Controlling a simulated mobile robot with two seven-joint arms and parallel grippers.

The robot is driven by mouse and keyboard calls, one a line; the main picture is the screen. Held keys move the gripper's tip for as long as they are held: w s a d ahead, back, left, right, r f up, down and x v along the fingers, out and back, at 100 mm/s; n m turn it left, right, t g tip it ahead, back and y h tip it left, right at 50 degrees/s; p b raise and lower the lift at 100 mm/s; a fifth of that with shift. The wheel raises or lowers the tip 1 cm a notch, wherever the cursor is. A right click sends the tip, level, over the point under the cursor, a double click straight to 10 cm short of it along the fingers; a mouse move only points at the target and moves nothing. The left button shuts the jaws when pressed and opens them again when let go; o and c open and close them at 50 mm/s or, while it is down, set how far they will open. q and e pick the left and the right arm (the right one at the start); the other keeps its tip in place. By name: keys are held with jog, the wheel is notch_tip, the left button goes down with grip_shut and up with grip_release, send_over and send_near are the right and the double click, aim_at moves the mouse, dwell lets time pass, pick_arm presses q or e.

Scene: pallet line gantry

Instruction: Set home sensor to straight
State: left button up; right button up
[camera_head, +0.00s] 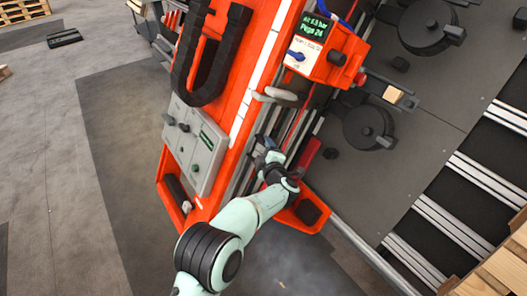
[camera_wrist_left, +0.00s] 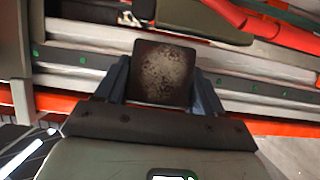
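My left gripper (camera_head: 266,147) reaches in among the rails of the orange gantry, below the control box. In the left wrist view, its two fingers (camera_wrist_left: 163,85) stand close on either side of a dark square block (camera_wrist_left: 164,72) with a pale, speckled face. The fingertips appear to meet the block's side edges, so the gripper looks shut on it. I cannot tell for certain whether this block is the home sensor or which way it is set. In the head view the arm and gripper hide it. My right gripper is not in view.
The control box (camera_head: 318,62) with a green-lit display and blue lever stands above the gripper. A grey panel with knobs (camera_head: 193,145) is to its left. Red parts (camera_head: 308,152) and rails lie close at its right. Black round units (camera_head: 368,128) are farther right.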

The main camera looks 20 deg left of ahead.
pick_arm(q)
jog(key=shift+s+a+r+m+h+p, duration=0.1)
jog(key=shift+m+h+p, duration=0.25)
jog(key=shift+h, duration=0.35)
jog(key=shift+s+r+m+h+p, duration=0.15)
jog(key=shift+m+h, duration=0.3)
jog(key=shift+h, duration=0.25)
jog(key=shift+f+m+h, duration=0.1)
jog(key=shift+m+h, duration=0.2)
jog(key=shift+h, duration=0.2)
jog(key=shift+d+f+m+h+b, duration=0.15)
jog(key=shift+m+h, duration=0.1)
jog(key=shift+h, duration=0.3)
jog(key=shift+d+r+m+h+b, duration=0.15)
jog(key=shift+m+h, duration=0.1)
jog(key=shift+h, duration=0.3)
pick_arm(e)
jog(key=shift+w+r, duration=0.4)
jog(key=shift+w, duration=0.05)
pick_arm(q)
jog(key=shift+f, duration=0.1)
jog(key=o, duration=1)
jog(key=shift+c, duration=0.2)
jog(key=shift+s, duration=0.1)
